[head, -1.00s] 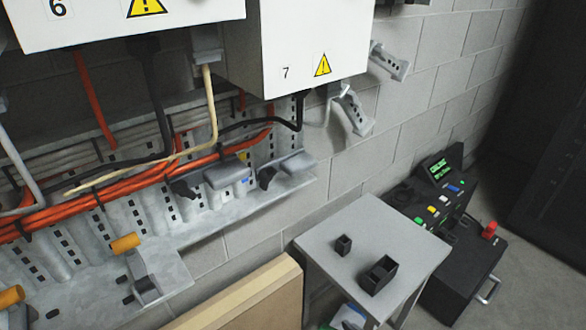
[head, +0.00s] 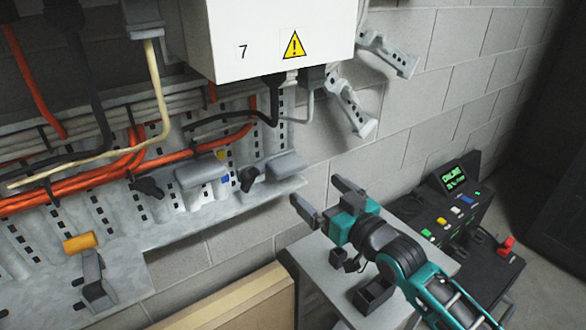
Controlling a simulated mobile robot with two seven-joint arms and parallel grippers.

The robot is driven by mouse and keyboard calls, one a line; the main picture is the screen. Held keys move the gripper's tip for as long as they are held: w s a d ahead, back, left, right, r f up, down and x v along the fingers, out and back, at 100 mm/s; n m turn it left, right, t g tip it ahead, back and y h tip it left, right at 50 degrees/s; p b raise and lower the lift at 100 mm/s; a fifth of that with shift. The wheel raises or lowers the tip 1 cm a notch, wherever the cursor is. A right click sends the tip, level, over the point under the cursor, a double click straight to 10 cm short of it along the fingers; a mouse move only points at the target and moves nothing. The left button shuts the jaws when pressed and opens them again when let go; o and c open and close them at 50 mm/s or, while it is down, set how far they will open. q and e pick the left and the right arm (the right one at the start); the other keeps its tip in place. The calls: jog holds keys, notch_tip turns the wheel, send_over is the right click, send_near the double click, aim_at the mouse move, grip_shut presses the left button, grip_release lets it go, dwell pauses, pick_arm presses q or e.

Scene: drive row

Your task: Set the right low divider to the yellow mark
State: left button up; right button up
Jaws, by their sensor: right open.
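Two grey flat-topped blocks sit low on the slotted metal panel, and I take the right one (head: 285,166) to be the right low divider. A black knob (head: 248,179) is just left of it. The other grey block (head: 202,170) is further left, with another black knob (head: 148,187) at its left. A small yellow mark (head: 222,155) shows between the blocks, above a blue mark (head: 225,180). My right gripper (head: 326,199) is open and empty, in front of and right of the right block, apart from it. My left gripper is not in view.
Orange, black and cream cables (head: 155,100) hang above the blocks. White box 7 (head: 265,40) overhangs them. An orange-handled lever (head: 81,242) is at left. A grey table (head: 312,262) with small black bins (head: 374,294) and a black control console (head: 450,205) stand at right.

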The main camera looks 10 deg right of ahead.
aim_at(294, 171)
jog(key=b+x, duration=0.1)
jog(key=x, duration=0.8)
jog(key=shift+f, duration=0.1)
jog(key=shift+x, duration=0.9)
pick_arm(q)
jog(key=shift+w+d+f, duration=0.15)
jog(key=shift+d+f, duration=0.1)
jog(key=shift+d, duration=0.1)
